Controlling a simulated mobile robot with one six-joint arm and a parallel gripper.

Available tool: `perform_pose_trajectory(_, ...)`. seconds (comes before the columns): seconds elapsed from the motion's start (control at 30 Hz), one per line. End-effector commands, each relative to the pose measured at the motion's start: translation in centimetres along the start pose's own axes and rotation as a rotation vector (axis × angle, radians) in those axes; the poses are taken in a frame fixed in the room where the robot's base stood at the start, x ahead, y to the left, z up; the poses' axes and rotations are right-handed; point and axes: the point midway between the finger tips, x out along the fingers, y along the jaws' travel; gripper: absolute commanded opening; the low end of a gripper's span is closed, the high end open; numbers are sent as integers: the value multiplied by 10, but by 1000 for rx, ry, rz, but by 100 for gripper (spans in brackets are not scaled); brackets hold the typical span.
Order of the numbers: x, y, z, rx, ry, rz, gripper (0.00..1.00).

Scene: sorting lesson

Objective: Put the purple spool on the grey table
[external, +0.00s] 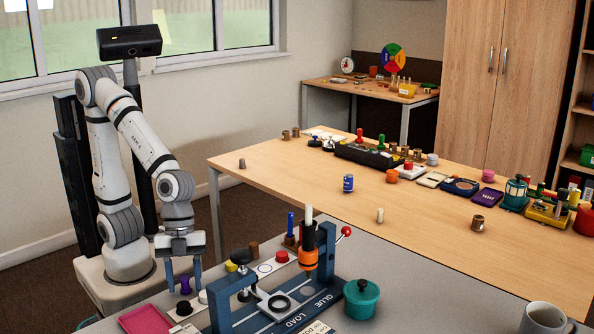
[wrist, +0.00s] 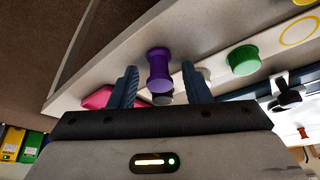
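The purple spool (external: 185,284) stands near the left part of the grey table (external: 430,290), below my gripper (external: 185,273). In the wrist view, the purple spool (wrist: 159,70) shows between the two spread fingers of my gripper (wrist: 160,78), with a gap on each side. My gripper is open and holds nothing.
A blue glue fixture (external: 218,312) stands right of my gripper. A pink tray (external: 145,320) and a black knob (external: 184,307) are in front. A teal pot (external: 361,299) and a mug (external: 543,318) stand farther right. A wooden table (external: 300,180) lies behind.

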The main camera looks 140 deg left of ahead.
Motion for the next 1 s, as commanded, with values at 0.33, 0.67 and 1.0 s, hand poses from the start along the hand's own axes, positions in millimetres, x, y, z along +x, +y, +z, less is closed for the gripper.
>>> perform_pose_trajectory(0.33, -10, 0, -2, 0, 2, -1, 43)
perform_pose_trajectory(0.67, -80, -1, -3, -2, 4, -4, 43)
perform_pose_trajectory(1.0, -121, 1, -1, -6, -3, 0, 43)
